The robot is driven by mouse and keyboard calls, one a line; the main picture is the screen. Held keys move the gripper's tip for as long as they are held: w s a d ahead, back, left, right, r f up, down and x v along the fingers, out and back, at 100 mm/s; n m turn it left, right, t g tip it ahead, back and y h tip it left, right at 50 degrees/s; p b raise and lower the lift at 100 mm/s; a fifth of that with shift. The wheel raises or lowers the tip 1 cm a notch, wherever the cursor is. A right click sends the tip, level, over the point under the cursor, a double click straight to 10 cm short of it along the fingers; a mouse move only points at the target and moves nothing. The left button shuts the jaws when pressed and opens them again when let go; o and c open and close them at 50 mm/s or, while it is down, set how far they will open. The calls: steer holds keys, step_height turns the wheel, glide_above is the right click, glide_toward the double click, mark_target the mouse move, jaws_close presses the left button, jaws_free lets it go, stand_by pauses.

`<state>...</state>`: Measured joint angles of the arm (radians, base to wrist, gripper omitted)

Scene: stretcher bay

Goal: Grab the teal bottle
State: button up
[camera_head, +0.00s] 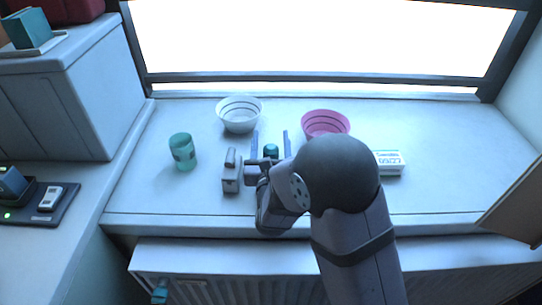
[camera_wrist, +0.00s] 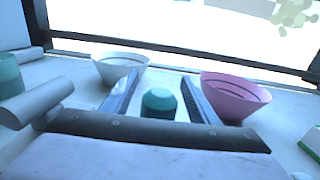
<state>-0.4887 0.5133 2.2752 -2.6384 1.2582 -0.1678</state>
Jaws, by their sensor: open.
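The teal bottle shows as a small rounded teal top (camera_head: 271,151) on the white counter, its lower part hidden behind my gripper. In the wrist view its teal top (camera_wrist: 159,102) sits between the two fingers, apart from both. My gripper (camera_head: 270,141) is open, with one finger to each side of the bottle. The wrist view also shows the two spread fingers (camera_wrist: 158,90).
A white bowl (camera_head: 239,115) and a pink bowl (camera_head: 325,124) stand behind the gripper. A teal cup (camera_head: 182,152) and a grey object (camera_head: 231,174) are to the left.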

steer(key=shift+w, duration=0.1)
steer(key=shift+c, duration=0.2)
steer(key=c, duration=1.1)
steer(key=shift+r, duration=0.1)
steer(key=shift+c, duration=0.2)
step_height(320, 180, up, 10)
